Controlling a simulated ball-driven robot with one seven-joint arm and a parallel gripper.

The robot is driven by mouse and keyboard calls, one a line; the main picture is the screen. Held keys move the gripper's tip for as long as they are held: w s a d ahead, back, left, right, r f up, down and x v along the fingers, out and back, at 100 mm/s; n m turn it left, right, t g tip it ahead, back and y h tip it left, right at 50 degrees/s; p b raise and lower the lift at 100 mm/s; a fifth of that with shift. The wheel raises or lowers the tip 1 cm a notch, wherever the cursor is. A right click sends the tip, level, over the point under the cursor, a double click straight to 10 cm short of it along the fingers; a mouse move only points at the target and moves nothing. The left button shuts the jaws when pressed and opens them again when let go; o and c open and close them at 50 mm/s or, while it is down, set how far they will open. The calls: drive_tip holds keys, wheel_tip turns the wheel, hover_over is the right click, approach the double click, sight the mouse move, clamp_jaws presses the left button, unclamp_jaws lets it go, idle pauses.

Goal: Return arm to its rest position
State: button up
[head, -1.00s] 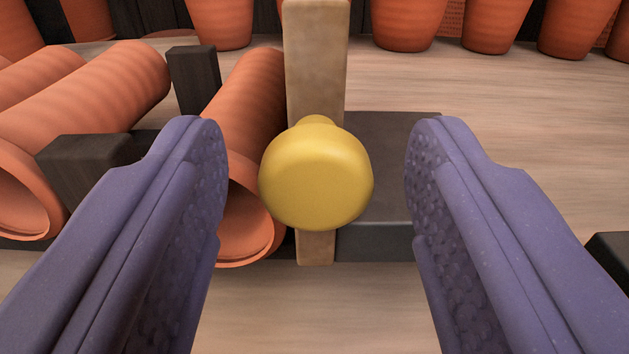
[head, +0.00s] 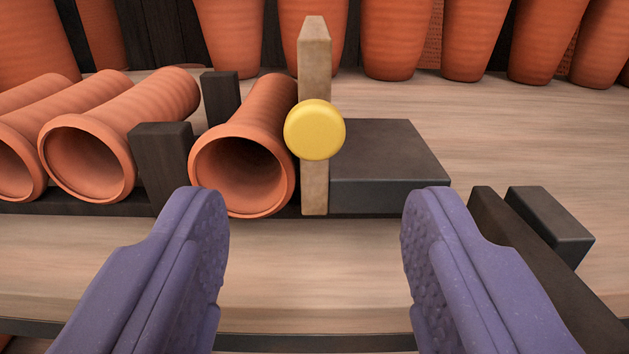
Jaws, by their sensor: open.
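My gripper (head: 315,270) shows as two purple, dimpled fingers at the lower left and lower right, wide apart with nothing between them. A round yellow knob (head: 315,130) sits ahead of the fingers, above the gap between them and clear of both. It is on the front of an upright tan wooden board (head: 314,70). The board stands between a terracotta pipe on its left and a dark block on its right.
The terracotta pipe (head: 245,160) lies beside the board, with more pipes (head: 90,150) further left between dark posts (head: 165,160). The dark block (head: 385,165) is at right. Tall terracotta pots (head: 400,40) line the back. Dark bars (head: 550,225) lie near the right finger.

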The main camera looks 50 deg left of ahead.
drive_tip(key=w+d+f+m+t+h+b, duration=0.25)
drive_tip(key=w+d+h+b, duration=0.25)
drive_tip(key=d+b, duration=0.4)
drive_tip(key=w+d+f+m+t+h+b, duration=0.1)
drive_tip(key=w+d+m+t+h+b, duration=0.15)
drive_tip(key=w+d+h+b, duration=0.6)
drive_tip(key=s+d+m+g+b, duration=0.1)
drive_tip(key=s+d+m+b, duration=0.3)
drive_tip(key=s+d+b, duration=0.7)
drive_tip(key=s+b, duration=0.1)
drive_tip(key=b, duration=0.5)
drive_tip(key=shift+s+f+m, duration=0.25)
drive_tip(key=shift+s+m, duration=0.05)
drive_tip(key=shift+m, duration=0.1)
